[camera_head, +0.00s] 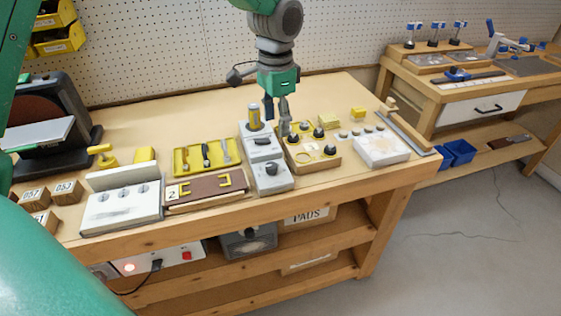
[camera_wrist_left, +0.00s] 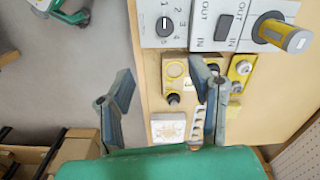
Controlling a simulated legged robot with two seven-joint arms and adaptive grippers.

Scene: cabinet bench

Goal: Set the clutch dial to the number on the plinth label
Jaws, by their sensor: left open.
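The clutch dial is a dark round knob on a light grey plate (camera_head: 271,171), at the front of a row of three grey modules. It also shows in the left wrist view (camera_wrist_left: 164,26), with numbers 1 to 5 around it and a pale line on the knob; which number the line marks I cannot tell. A label reading 2 (camera_head: 171,192) is on the brown plinth (camera_head: 207,189) left of the modules. My left gripper (camera_head: 284,122) is open and empty above the bench, behind and right of the dial, not touching it.
A wooden block with dark knobs (camera_head: 311,155) is right of the dial. A white block (camera_head: 121,208) and a yellow tool tray (camera_head: 206,155) stand to the left.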

